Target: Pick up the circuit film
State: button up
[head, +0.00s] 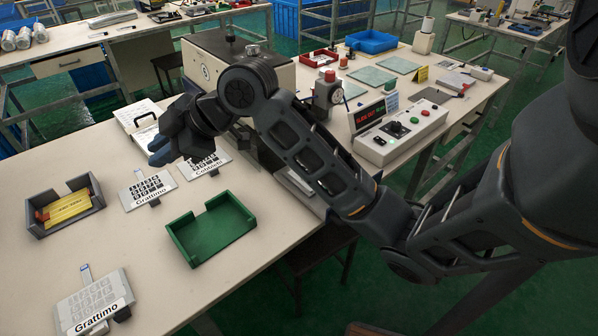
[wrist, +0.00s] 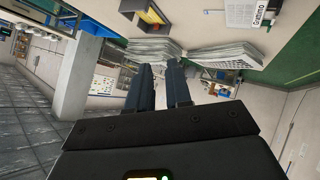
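Several flat films with keypad patterns lie on the bench; which one is the circuit film I cannot tell. A pale grey film stack labelled Grattimo (head: 92,296) is at the front left. A black-keyed stack labelled Grattimo (head: 147,187) lies behind it, and another black-keyed stack (head: 203,164) lies to its right, close to my gripper. My gripper (head: 163,148) is above the bench just left of that stack. In the wrist view my gripper (wrist: 161,72) has its two fingers apart with nothing between them. Layered film stacks (wrist: 150,50) show beyond the fingertips.
A grey tray (head: 38,229) holding a yellow card (head: 68,208) is at the left. An empty green tray (head: 193,246) stands near the front edge. A control box (head: 402,130) and a large machine housing (head: 225,58) stand to the right and behind.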

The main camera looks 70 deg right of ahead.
jog(key=s+d+f+g+h, duration=0.1)
jog(key=s+d+f+g, duration=0.2)
jog(key=s+d, duration=0.3)
jog(key=s+d+f+n+g+h, duration=0.1)
jog(key=s+d+f+g, duration=0.3)
jog(key=s, duration=0.7)
jog(key=s+d+f+n+g+h, duration=0.1)
jog(key=s+d+f+g, duration=0.2)
jog(key=s+d, duration=0.6)
jog(key=shift+d+f+g, duration=0.1)
jog(key=shift+f+g, duration=0.2)
jog(key=shift+f, duration=0.65)
jog(key=shift+f+p, duration=0.6)
jog(key=shift+f, duration=2.35)
grip_shut()
